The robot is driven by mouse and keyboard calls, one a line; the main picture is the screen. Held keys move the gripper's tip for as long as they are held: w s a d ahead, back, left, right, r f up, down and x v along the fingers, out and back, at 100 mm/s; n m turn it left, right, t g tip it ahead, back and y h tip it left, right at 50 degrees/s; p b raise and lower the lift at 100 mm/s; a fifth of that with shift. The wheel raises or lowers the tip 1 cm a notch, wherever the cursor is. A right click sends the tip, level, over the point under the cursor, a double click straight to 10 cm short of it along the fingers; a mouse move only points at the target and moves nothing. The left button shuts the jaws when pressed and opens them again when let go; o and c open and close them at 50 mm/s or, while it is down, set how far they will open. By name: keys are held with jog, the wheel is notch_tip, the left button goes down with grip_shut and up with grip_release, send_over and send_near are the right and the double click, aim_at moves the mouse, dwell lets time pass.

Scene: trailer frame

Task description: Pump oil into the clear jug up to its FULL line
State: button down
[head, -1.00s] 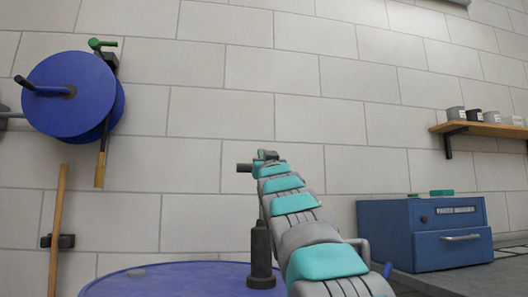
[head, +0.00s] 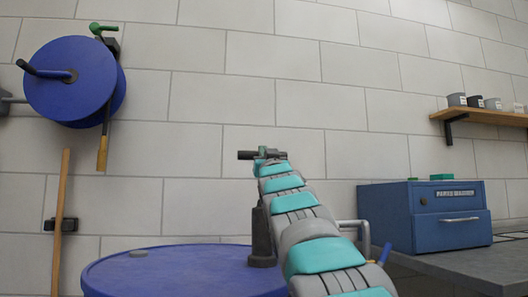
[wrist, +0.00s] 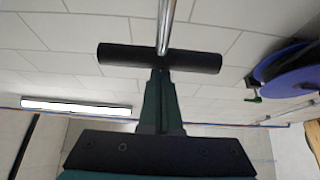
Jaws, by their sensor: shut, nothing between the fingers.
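The blue oil drum (head: 190,270) stands low in the head view. A dark pump body (head: 262,240) rises from its lid, partly hidden by my arm. A dark crossbar handle (head: 245,155) shows at the far end of my arm. In the wrist view the black crossbar (wrist: 120,54) lies across the picture on a bright metal rod (wrist: 166,22). My gripper (wrist: 160,75) is shut and empty, its tips at the middle of the crossbar; whether they touch is unclear. It also shows in the head view (head: 265,153). The clear jug is not in view.
A blue hose reel (head: 68,85) hangs on the left wall above a wooden handle (head: 59,225). A blue drawer cabinet (head: 435,230) stands on the right bench (head: 450,270). A shelf (head: 485,117) holds several small cans. A metal pipe (head: 362,228) shows beside my arm.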

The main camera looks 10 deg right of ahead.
jog(key=f+b, duration=0.4)
jog(key=f, duration=0.4)
jog(key=shift+w+f, duration=0.2)
notch_tip(320, 180, up, 4)
jog(key=p, duration=0.2)
jog(key=r+v, duration=0.1)
jog(key=v, duration=0.9)
jog(key=shift+s+f, duration=0.2)
jog(key=shift+s, duration=0.4)
